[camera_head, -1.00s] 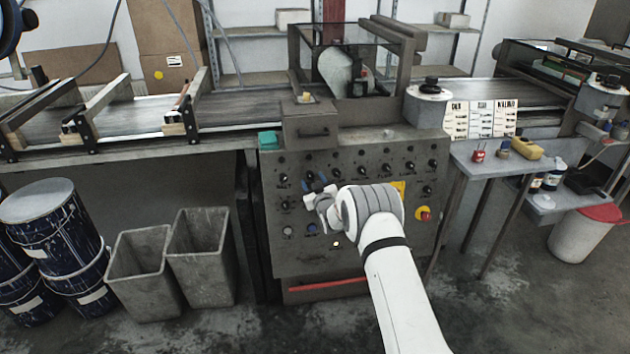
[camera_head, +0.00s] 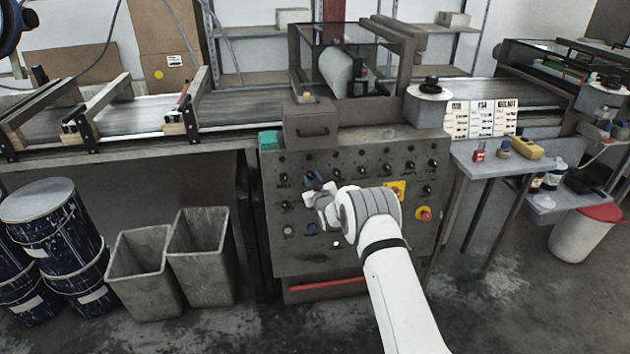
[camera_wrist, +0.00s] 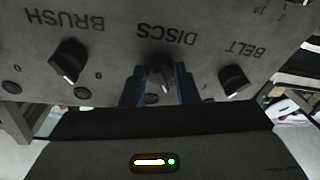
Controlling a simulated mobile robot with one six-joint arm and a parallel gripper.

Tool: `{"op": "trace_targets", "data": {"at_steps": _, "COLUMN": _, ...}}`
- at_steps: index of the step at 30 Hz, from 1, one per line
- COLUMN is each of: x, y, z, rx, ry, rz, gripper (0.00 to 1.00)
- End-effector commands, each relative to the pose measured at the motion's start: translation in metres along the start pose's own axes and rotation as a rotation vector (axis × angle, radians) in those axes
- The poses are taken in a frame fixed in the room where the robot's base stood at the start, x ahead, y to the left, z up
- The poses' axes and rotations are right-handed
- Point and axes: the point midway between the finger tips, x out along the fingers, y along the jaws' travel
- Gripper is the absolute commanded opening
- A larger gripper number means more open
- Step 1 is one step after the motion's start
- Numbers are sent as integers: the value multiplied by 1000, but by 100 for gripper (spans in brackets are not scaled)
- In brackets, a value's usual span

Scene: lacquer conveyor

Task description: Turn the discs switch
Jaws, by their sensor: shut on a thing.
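The discs switch (camera_wrist: 160,74) is a dark knob under the label DISCS in the wrist view, where the lettering appears upside down. My gripper (camera_wrist: 160,86) has its blue fingers on either side of the knob and is shut on it. The knob's pale mark points toward the lower part of the wrist view. In the head view my gripper (camera_head: 314,181) is at the left part of the grey control panel (camera_head: 350,255). My wrist and fingers hide the discs switch there.
The brush knob (camera_wrist: 69,61) and belt knob (camera_wrist: 234,81) flank the switch closely. Grey bins (camera_head: 200,258) and dark drums (camera_head: 60,235) stand left; a side table (camera_head: 490,155) stands right.

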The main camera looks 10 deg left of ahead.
Motion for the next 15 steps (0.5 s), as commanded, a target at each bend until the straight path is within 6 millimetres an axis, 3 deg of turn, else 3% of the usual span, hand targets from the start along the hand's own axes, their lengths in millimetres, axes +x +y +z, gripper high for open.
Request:
{"op": "trace_targets", "data": {"at_steps": 2, "x": -4, "y": 9, "z": 3, "rx": 0, "ry": -1, "rz": 2, "gripper": 5}}
{"op": "trace_targets", "data": {"at_steps": 15, "x": 0, "y": 3, "z": 6, "rx": 124, "ry": 9, "rz": 33, "gripper": 5}}
